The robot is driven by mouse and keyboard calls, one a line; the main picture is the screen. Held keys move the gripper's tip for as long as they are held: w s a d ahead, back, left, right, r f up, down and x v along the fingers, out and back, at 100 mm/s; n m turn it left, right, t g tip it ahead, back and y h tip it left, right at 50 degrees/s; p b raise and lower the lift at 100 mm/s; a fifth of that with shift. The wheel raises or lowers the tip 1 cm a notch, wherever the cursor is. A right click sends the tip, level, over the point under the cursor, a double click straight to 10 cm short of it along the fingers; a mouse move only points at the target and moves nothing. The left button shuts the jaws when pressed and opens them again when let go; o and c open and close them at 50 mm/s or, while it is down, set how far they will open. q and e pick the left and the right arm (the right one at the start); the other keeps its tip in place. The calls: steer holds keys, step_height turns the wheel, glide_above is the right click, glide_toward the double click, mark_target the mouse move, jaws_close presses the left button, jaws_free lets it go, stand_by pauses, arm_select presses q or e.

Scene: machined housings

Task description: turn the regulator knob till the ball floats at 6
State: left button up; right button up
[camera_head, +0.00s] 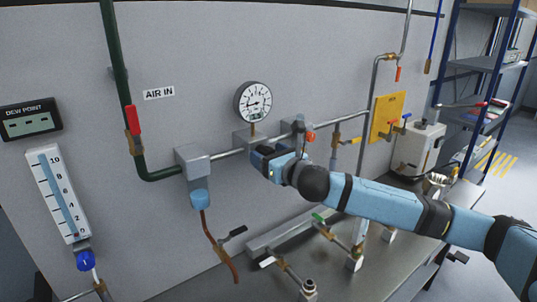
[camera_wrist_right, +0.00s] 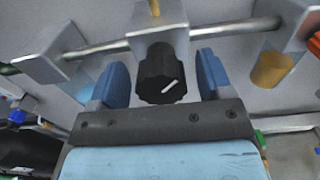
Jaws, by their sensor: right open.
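The regulator knob (camera_wrist_right: 158,77) is black and ribbed with a white pointer line. In the right wrist view it sits below a grey block on the pipe. My right gripper (camera_wrist_right: 162,72) is open, with one blue finger on each side of the knob and visible gaps to both. In the head view my right gripper (camera_head: 262,153) is at the pipe below the round gauge and hides the knob. The flowmeter (camera_head: 57,190) is a tilted-looking white scale tube at far left. A small reddish spot shows near its low end; I cannot read the ball's height surely.
The pressure gauge (camera_head: 253,101) stands above the regulator block. A red-handled valve (camera_head: 132,121) is on the green pipe. A blue bowl (camera_head: 200,198) hangs under a grey block left of my gripper. The bench (camera_head: 185,290) has several valves.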

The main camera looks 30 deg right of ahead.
steer(key=shift+c, duration=0.3)
steer(key=c, duration=0.9)
steer(key=shift+o, duration=0.2)
arm_select(q)
steer(key=shift+r, duration=0.15)
arm_select(e)
steer(key=shift+m, duration=0.3)
